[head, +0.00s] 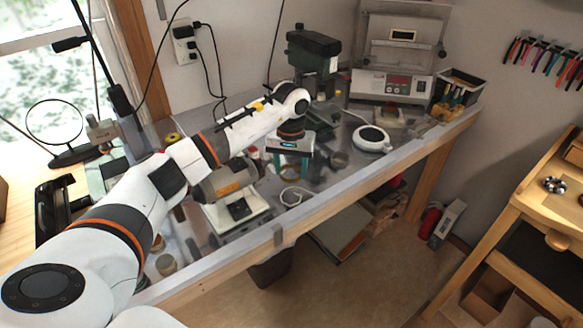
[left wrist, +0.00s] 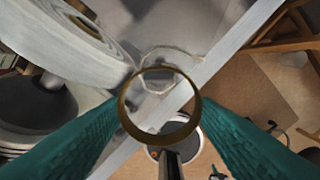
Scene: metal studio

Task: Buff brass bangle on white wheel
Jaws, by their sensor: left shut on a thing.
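A brass bangle (left wrist: 125,112) sits between the two teal fingers of my left gripper (left wrist: 160,100); they press on opposite sides of it, with its open middle facing the wrist camera. The white wheel (left wrist: 75,28), thick and layered, fills the upper left of the wrist view, with its rim close to the bangle. I cannot tell whether they touch. In the head view my left gripper (head: 291,165) points down over the bench beside the grey buffing motor (head: 228,180). The bangle is too small to make out there. My right gripper is not in view.
A green-topped machine (head: 314,52) stands behind the gripper. A round white dish-like device (head: 371,138) and a control box (head: 395,84) are at the bench's right. Small items clutter the bench around the gripper.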

